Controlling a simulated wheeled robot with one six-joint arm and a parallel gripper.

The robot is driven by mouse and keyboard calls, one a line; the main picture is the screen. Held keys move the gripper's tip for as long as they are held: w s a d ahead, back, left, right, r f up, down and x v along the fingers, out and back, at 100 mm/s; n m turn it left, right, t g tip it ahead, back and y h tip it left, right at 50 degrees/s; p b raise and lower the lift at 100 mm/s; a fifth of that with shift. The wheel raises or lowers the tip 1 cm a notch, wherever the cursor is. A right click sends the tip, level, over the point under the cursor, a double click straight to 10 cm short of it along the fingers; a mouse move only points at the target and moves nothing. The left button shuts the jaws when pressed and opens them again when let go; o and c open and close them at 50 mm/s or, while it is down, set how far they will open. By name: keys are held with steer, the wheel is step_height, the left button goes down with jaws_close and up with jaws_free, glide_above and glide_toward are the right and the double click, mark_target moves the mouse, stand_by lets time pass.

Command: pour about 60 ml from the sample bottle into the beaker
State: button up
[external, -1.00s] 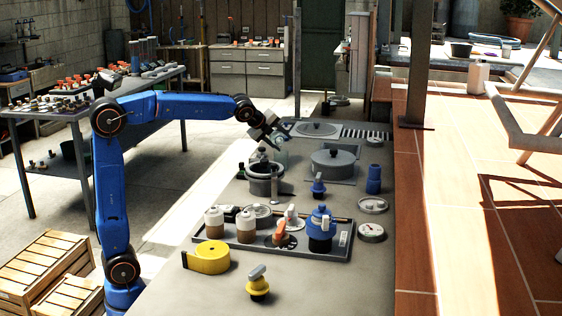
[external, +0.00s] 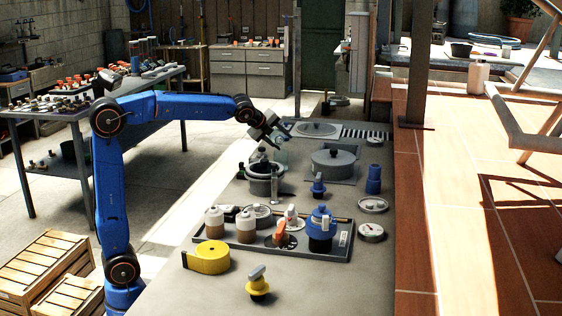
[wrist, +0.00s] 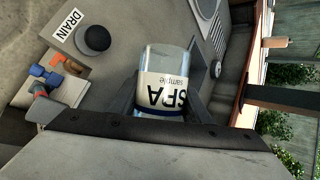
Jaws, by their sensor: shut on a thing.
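The sample bottle (wrist: 167,65) is clear with a white label reading "SPA sample", upside down in the wrist view. My gripper (external: 278,139) is shut on it, with dark fingers on either side of the bottle in the wrist view. In the external view my gripper is over the far part of the grey counter, and the bottle is small and hard to make out there. Its exact tilt and liquid level are unclear. I cannot clearly pick out the beaker in either view; the bottle and gripper cover part of the wrist view.
A grey pot-like housing (external: 262,185) stands close below my gripper. A grey lidded unit (external: 334,162) is to its right. A tray (external: 340,245) of bottles and valves and a yellow tape roll (external: 207,258) are nearer.

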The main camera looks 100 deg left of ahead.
steer(key=shift+r+y+p, duration=0.4)
steer(key=shift+y+p, duration=0.05)
steer(key=shift+y, duration=0.05)
stand_by(1.2)
steer(key=shift+f+n+h, duration=0.3)
steer(key=shift+f+h, duration=0.7)
steer(key=shift+h, duration=0.2)
steer(key=shift+t, duration=0.3)
steer(key=shift+a+n+h, duration=0.1)
steer(key=shift+n+h, duration=0.2)
steer(key=shift+h, duration=0.2)
steer(key=shift+r, duration=0.1)
steer(key=shift+f+t+h+b, duration=0.2)
steer(key=shift+t+h+b, duration=0.1)
steer(key=shift+f, duration=0.15)
stand_by(0.7)
